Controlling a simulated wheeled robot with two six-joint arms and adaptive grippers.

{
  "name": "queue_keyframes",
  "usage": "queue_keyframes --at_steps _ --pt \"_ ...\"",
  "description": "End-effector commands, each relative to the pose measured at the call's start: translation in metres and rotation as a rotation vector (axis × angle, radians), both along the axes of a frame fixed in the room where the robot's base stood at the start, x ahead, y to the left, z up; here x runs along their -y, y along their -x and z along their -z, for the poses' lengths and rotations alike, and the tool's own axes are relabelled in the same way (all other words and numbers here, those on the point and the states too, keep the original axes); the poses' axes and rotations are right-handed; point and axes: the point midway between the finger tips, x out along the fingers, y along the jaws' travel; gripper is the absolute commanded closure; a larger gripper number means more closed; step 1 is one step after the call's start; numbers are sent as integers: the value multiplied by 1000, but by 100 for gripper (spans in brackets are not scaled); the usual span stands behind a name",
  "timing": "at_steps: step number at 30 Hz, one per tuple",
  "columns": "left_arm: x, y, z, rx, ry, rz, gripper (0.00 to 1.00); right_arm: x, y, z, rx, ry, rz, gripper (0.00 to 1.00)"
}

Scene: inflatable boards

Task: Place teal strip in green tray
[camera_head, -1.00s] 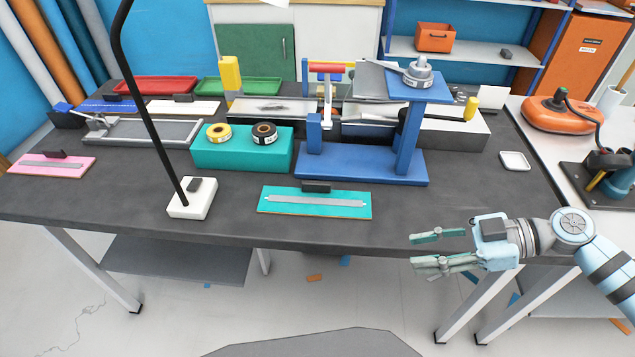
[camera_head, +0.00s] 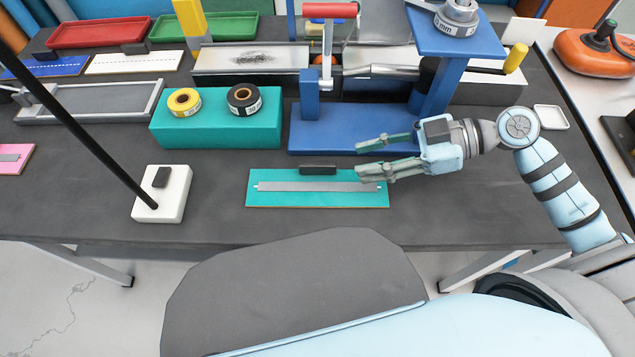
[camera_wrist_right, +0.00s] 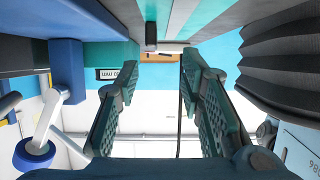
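The teal strip (camera_head: 275,199) lies flat near the front edge of the dark table, with a grey bar along it and a dark block at its back edge. It also shows at the top of the right wrist view (camera_wrist_right: 175,12). The green tray (camera_head: 232,33) is at the back left of the table and looks empty. My right gripper (camera_head: 360,162) is open and empty, with its fingers pointing left, near the strip's right end. In the right wrist view its fingers (camera_wrist_right: 160,75) are spread apart with nothing between them. My left gripper is not in view.
A teal block with tape rolls (camera_head: 215,132) and a blue press stand (camera_head: 345,137) are behind the strip. A black pole on a white base (camera_head: 162,205) rises at left. A red tray (camera_head: 98,38) is beside the green one. The front right of the table is fairly clear.

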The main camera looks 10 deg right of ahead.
Motion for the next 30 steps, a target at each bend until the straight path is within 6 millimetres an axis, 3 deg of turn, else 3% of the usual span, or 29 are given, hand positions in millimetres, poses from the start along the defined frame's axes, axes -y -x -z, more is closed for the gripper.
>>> queue_keyframes --at_steps 13,20,21,27,30 --pt "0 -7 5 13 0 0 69 -64 -25 22 1 -5 -3 65" --pt "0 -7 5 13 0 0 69 -70 -26 26 1 2 -3 65" --pt "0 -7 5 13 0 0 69 -70 -26 26 1 2 -3 67" --pt "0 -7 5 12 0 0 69 -69 -26 26 0 2 -4 99" --pt "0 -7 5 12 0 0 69 -69 -26 26 0 2 -4 100"
